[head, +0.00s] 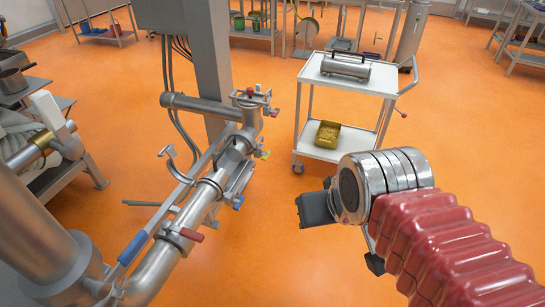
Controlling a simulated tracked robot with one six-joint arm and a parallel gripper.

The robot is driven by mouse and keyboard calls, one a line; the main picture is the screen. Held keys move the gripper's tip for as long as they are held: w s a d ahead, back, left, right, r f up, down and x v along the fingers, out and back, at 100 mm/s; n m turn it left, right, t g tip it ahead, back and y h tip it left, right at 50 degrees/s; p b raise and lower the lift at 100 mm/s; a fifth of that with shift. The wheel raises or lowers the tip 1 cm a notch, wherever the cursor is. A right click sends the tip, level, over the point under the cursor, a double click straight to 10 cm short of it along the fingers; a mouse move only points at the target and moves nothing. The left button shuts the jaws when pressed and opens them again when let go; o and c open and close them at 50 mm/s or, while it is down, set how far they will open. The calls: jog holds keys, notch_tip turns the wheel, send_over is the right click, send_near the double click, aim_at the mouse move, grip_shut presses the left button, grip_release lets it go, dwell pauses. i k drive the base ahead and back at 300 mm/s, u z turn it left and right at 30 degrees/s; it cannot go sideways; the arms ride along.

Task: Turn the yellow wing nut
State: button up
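The yellow wing nut (265,155) is small and sits on the right side of the steel pipe assembly (205,195), left of the picture's middle. It looks fixed to a clamp near the pipe junction; its exact angle is too small to tell. My gripper (345,236) is to the right of the pipes, below my silver wrist and in front of the cart. Dark parts of it show on either side, with orange floor between them. It is well apart from the wing nut. My wrist hides part of it, and I cannot tell how far its fingers are open.
Close to the yellow wing nut are a blue one (239,202), a red one (192,236) and another red one (274,112). A blue-handled lever (132,248) lies along the pipe. A white cart (352,80) stands behind my wrist. Orange floor is clear between pipes and gripper.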

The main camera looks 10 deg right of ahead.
aim_at(265, 155)
jog(key=u, duration=0.05)
jog(key=i, duration=1)
jog(key=u, duration=1.85)
jog(key=k, duration=0.9)
